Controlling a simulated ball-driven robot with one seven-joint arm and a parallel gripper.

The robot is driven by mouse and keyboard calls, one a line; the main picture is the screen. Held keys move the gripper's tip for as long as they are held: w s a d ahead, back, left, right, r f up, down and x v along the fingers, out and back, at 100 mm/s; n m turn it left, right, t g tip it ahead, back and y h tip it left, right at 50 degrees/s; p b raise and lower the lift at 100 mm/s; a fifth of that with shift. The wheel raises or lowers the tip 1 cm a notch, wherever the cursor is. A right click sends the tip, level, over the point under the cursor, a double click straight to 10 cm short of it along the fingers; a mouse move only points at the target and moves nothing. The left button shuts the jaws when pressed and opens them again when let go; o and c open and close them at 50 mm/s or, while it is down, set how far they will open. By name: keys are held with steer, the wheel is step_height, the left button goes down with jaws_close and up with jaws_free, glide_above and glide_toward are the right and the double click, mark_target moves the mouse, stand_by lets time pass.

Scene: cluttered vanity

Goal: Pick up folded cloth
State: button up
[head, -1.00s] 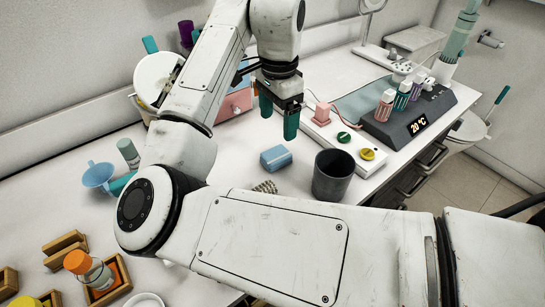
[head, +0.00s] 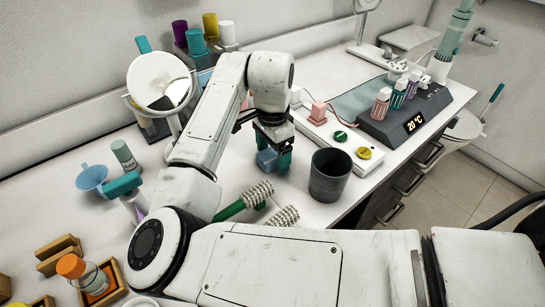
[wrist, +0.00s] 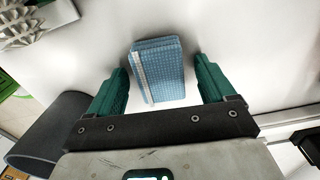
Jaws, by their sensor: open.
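The folded cloth is a small blue block with a pale band. In the head view the cloth (head: 266,159) lies on the white counter, partly hidden by my gripper. In the wrist view the cloth (wrist: 159,70) sits between the green fingers, with a gap on each side. My gripper (head: 274,160) points down over it with its fingers either side of it. The gripper also shows in the wrist view (wrist: 164,90), open and not touching the cloth.
A dark grey cup (head: 330,176) stands close on the right of the gripper. Spiky-headed brushes (head: 257,195) lie in front. A white power strip (head: 340,137) and a dark heater block (head: 405,120) are behind to the right. A round mirror (head: 158,80) stands at left.

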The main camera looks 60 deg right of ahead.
steer(key=shift+c, duration=0.5)
steer(key=c, duration=1)
steer(key=shift+o, duration=0.2)
steer(key=shift+r, duration=0.6)
steer(key=s+r, duration=0.1)
steer(key=r, duration=0.1)
steer(key=s+r, duration=0.2)
steer(key=r, duration=0.1)
steer(key=s+a+r+p, duration=0.1)
steer(key=r, duration=0.1)
steer(key=shift+s+r, duration=0.25)
steer(key=shift+r, duration=0.15)
steer(key=shift+c, duration=0.6)
steer(key=s+a+r, duration=0.1)
steer(key=s+r, duration=0.3)
steer(key=s, duration=0.5)
steer(key=shift+s+a+p, duration=0.15)
steer(key=shift+a+p, duration=0.2)
